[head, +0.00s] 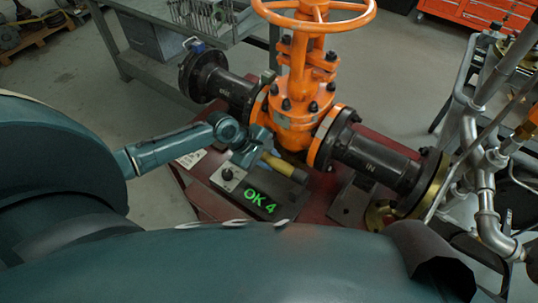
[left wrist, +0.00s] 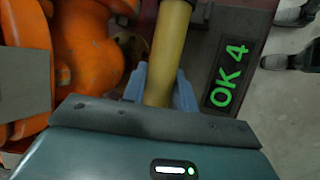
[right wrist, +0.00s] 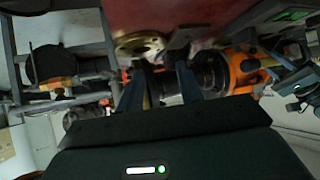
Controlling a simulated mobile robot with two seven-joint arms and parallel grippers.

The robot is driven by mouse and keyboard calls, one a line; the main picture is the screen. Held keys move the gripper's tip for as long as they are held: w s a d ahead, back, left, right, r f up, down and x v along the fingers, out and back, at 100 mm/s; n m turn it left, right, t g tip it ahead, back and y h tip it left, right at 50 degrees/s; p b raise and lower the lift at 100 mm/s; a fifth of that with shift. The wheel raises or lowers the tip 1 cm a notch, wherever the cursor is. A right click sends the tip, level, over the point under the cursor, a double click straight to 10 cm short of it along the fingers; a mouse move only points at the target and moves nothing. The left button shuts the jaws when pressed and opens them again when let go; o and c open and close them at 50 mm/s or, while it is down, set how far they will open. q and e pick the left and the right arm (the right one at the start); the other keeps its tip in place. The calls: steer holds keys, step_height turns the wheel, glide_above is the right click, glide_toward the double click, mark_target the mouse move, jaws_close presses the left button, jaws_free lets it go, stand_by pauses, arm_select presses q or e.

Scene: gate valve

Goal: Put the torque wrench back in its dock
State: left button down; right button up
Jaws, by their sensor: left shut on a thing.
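The torque wrench shows as a yellow handle (head: 283,167) in the head view. It also crosses the left wrist view (left wrist: 170,45) from the top edge. My left gripper (head: 262,146) is shut around this handle, one blue-grey finger on each side. The wrench's far end is hidden. A dark block (head: 239,192) with a green "OK 4" readout, seemingly the dock, lies just below the handle in the head view. I cannot tell whether the wrench touches it. The readout (left wrist: 228,75) is right of the handle in the left wrist view. My right gripper (right wrist: 159,88) is open and looks empty.
An orange gate valve (head: 298,110) with a handwheel and dark flanged pipes stands close behind the left gripper, on a dark red table (head: 190,198). A brass flange (head: 380,215) and metal piping (head: 487,190) are at the right. A grey bench (head: 235,40) stands behind.

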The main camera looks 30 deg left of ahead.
arm_select(q)
steer(key=shift+w+f+b, duration=0.1)
steer(key=shift+f+b, duration=0.85)
steer(key=shift+f, duration=1.05)
steer(key=c, duration=1)
jaws_free()
steer(key=shift+s+f, duration=0.25)
steer(key=p+v, duration=0.1)
steer(key=v, duration=1.2)
steer(key=shift+w+r, duration=0.1)
steer(key=shift+r, duration=0.15)
